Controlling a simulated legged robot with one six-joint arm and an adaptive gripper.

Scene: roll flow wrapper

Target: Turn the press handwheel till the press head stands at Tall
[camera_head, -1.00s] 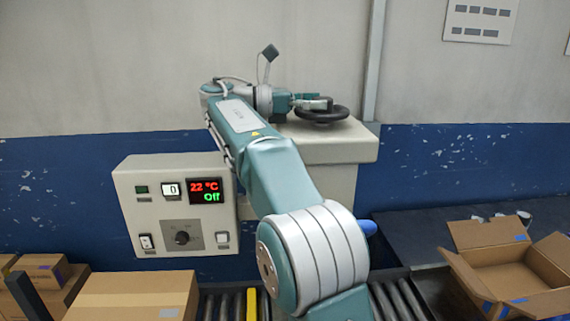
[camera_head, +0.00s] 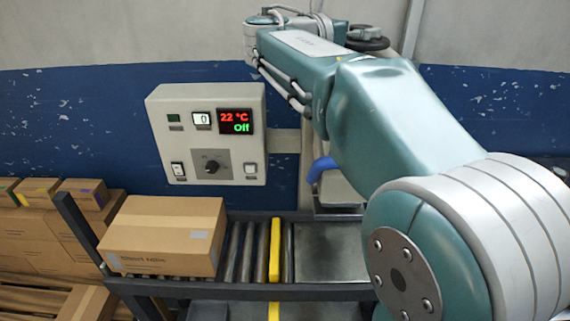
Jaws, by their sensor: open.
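The press handwheel (camera_head: 376,44) is a dark wheel near the top of the head view, mostly cut off by my arm. My gripper (camera_head: 358,33) is small at the handwheel's near-left side, overlapping it in the picture. Its fingers are hard to make out, and I cannot tell whether they touch the wheel. The press head and any Tall mark are hidden behind my arm.
A control box (camera_head: 155,130) on the left wall reads 22 °C and Off. Below is a roller conveyor (camera_head: 240,250) with a yellow bar (camera_head: 275,250) and a closed carton (camera_head: 165,235). More boxes (camera_head: 35,245) are stacked at left. A blue curved part (camera_head: 322,168) shows beside my arm.

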